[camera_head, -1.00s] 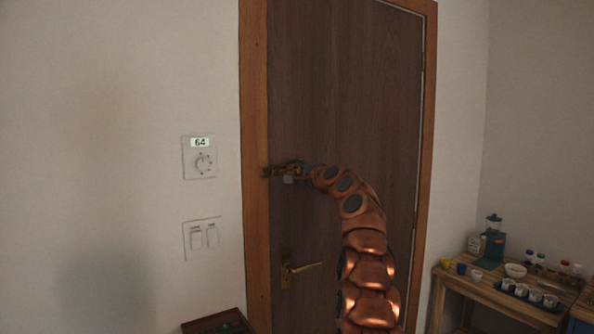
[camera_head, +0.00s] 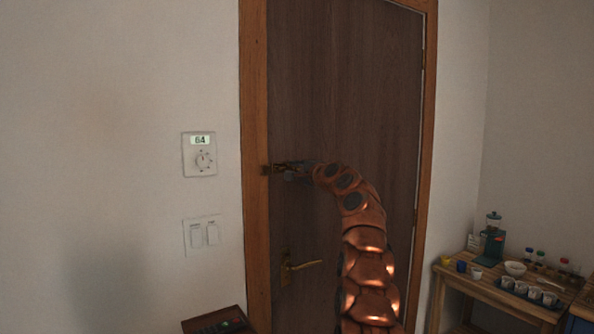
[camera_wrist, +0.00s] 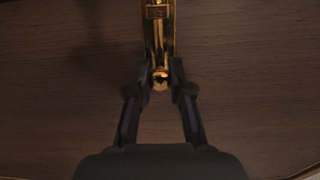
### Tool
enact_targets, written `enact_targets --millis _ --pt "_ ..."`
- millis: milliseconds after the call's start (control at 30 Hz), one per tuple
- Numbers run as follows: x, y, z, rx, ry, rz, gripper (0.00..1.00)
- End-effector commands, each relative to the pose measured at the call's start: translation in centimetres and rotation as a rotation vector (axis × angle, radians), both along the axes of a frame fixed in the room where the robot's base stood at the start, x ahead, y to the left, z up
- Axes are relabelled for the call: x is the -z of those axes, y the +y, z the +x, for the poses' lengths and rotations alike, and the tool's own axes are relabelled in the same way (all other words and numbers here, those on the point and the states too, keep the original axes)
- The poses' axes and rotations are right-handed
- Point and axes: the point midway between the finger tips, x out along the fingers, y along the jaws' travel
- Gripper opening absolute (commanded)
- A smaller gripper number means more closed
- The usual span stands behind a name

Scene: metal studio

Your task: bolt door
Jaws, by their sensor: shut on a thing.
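The brown wooden door (camera_head: 340,90) stands in its frame and looks closed. A brass bolt (camera_wrist: 158,30) is mounted on the door and shows in the wrist view, running up from between my fingers. Its round brass knob (camera_wrist: 160,80) sits between my fingertips. My gripper (camera_head: 288,170) is at the bolt beside the left door frame, shut on the knob; it also shows in the wrist view (camera_wrist: 160,76). In the head view my gripper partly hides the bolt. Whether the bolt's tip sits inside the catch (camera_head: 266,170) on the frame is too small to tell.
A brass door handle (camera_head: 300,266) is below the bolt. A thermostat (camera_head: 199,160) and light switches (camera_head: 203,235) are on the left wall. A tray (camera_head: 215,322) stands at the bottom left. A wooden table (camera_head: 490,292) with cups and bottles is at the right.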

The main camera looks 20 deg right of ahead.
Motion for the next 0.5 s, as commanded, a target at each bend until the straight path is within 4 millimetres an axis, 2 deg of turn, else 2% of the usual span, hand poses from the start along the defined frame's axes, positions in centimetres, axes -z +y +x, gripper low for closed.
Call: enact_targets --millis 267,500 --pt "0.1 0.4 -0.1 -0.001 0.000 0.001 0.00" --pt "0.3 2.0 -0.3 0.000 -0.001 0.002 0.00"
